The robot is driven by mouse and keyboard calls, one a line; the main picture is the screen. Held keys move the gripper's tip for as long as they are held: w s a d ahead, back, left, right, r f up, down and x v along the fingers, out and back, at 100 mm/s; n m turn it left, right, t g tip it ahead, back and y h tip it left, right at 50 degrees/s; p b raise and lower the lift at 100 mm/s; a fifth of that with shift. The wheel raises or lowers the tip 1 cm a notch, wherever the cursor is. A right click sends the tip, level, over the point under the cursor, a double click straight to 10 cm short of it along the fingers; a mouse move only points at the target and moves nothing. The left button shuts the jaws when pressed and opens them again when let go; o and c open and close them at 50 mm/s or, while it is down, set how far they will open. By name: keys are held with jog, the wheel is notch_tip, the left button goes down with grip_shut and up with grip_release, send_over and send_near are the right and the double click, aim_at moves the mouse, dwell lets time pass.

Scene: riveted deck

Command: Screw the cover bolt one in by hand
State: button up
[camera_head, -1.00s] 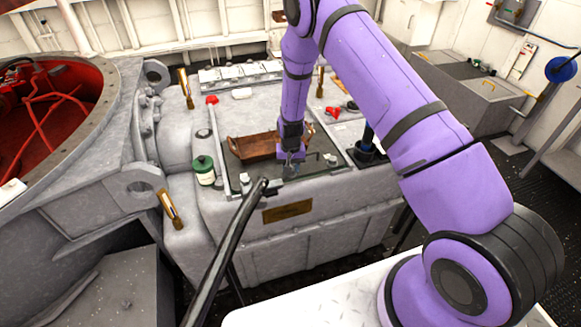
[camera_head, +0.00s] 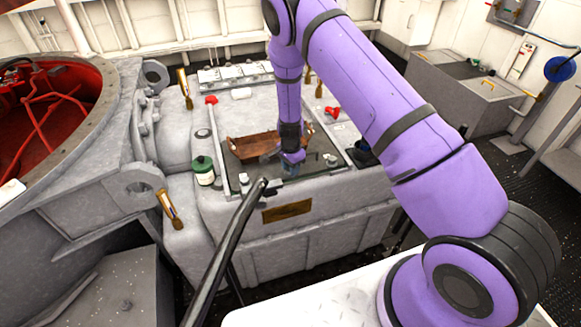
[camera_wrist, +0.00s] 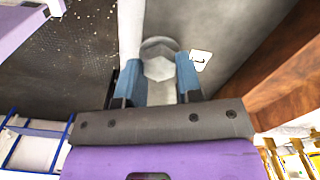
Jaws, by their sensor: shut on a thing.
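In the wrist view a pale grey hexagonal bolt (camera_wrist: 160,66) with a round flange sits between the two blue fingers of my gripper (camera_wrist: 161,78). My gripper is shut on the bolt head. The bolt's shank and any hole under it are hidden. In the head view my gripper (camera_head: 270,157) is low over the dark cover plate (camera_head: 300,184), in front of the wooden tray (camera_head: 240,150). The bolt is too small to make out there. A small white tag (camera_wrist: 201,60) with a dark mark lies right of the bolt in the wrist view.
A green-and-white can (camera_head: 204,172) stands left of the plate. A black bar (camera_head: 225,235) rises in front of it. Red pieces lie behind, at left (camera_head: 211,100) and right (camera_head: 332,112). A red-lined round opening (camera_head: 45,115) is at far left.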

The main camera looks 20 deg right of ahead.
jog(key=m, duration=0.6)
jog(key=shift+a+r, duration=0.1)
jog(key=m, duration=0.6)
jog(key=shift+m, duration=0.4)
jog(key=m, duration=1.2)
jog(key=shift+a+m, duration=0.1)
jog(key=shift+m, duration=0.2)
jog(key=o, duration=0.9)
jog(key=shift+s, duration=0.1)
jog(key=shift+o, duration=0.2)
notch_tip(320, 180, up, 11)
